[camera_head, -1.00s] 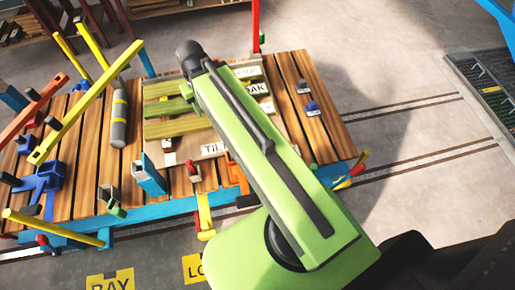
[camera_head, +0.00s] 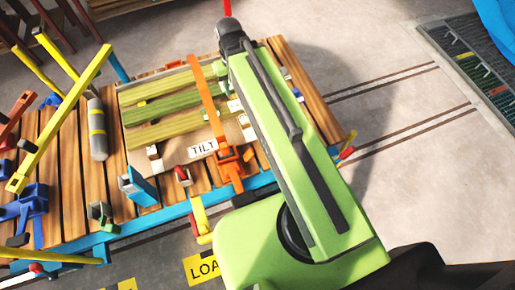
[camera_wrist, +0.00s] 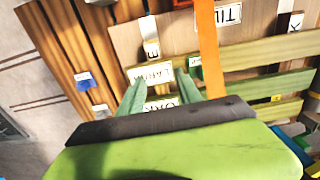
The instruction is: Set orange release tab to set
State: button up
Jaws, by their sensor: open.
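A long orange bar (camera_head: 208,98) rises from an orange hinged base (camera_head: 235,165) at the front edge of the slatted table, right of the TILT label. It looks like the release tab, but no "set" mark is readable. In the wrist view the orange bar (camera_wrist: 209,48) runs down from the top, right of my fingers, and its lower end is hidden behind my wrist. My gripper (camera_wrist: 160,80) is open and empty, its two green fingers over white labels on the panel. In the head view my green arm hides most of the gripper.
The slatted table (camera_head: 110,195) holds a panel with green slats (camera_head: 170,108), a TILT label (camera_head: 203,148) and a grey cylinder (camera_head: 97,130). Yellow bars (camera_head: 65,110) stand at the left. A blue upright block (camera_head: 138,186) is near the front edge.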

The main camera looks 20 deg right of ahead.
aim_at(250, 152)
jog(key=u, duration=0.4)
jog(key=k, duration=1.35)
jog(key=u, duration=0.65)
jog(key=i, duration=0.5)
jog(key=u, duration=0.45)
jog(key=k, duration=0.8)
jog(key=z, duration=0.25)
jog(key=i, duration=0.85)
jog(key=u, duration=0.05)
